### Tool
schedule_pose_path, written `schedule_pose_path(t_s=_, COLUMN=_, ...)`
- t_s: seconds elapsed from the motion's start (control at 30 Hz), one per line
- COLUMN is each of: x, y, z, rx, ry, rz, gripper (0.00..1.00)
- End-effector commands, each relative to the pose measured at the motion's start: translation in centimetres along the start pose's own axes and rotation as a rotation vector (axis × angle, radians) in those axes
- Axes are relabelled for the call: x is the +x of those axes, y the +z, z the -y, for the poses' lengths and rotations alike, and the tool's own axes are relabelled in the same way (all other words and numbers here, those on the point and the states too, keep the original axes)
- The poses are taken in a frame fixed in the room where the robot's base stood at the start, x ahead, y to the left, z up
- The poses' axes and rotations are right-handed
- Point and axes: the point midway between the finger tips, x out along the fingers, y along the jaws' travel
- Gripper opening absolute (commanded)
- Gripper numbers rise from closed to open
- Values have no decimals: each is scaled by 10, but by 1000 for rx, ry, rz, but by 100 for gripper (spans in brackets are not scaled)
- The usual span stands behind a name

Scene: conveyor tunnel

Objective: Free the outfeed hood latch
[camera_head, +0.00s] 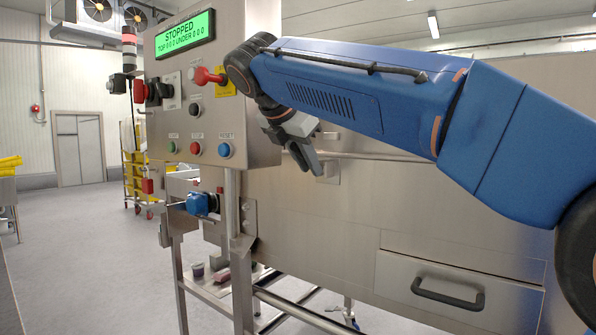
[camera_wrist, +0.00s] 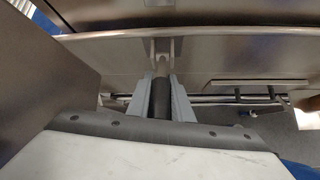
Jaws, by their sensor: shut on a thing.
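My gripper (camera_head: 314,163) is at the hood's steel front, right of the control panel. In the wrist view, my gripper (camera_wrist: 159,98) has its two grey fingers shut on a dark round latch handle (camera_wrist: 160,98). The handle's light metal stem (camera_wrist: 162,64) runs up to a bracket (camera_wrist: 163,48) under the hood's edge bar (camera_wrist: 200,34). In the head view a small steel latch plate (camera_head: 331,170) shows beside my fingertips; the handle is hidden there. I cannot tell whether the latch is engaged.
The control panel (camera_head: 240,110) stands close left of my gripper, its green display (camera_head: 185,35) reading STOPPED. Open floor (camera_head: 90,250) lies left.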

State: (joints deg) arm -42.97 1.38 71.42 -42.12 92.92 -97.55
Motion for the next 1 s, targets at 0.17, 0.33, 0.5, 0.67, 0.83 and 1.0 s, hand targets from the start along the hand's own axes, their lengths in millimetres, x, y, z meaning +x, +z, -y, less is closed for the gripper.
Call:
schedule_pose_path(t_s=0.17, x=-1, y=10, z=1, rx=10, ry=-20, rz=-101, gripper=0)
schedule_pose_path(t_s=0.33, x=-1, y=13, z=0, rx=12, ry=-34, rz=-165, gripper=0)
schedule_pose_path(t_s=0.5, x=-2, y=15, z=0, rx=13, ry=-40, rz=-198, gripper=0)
schedule_pose_path(t_s=0.67, x=-2, y=15, z=0, rx=13, ry=-42, rz=-209, gripper=0)
schedule_pose_path(t_s=0.83, x=-2, y=15, z=0, rx=14, ry=-42, rz=-208, gripper=0)
schedule_pose_path(t_s=1.0, x=-2, y=16, z=0, rx=14, ry=-41, rz=-207, gripper=29)
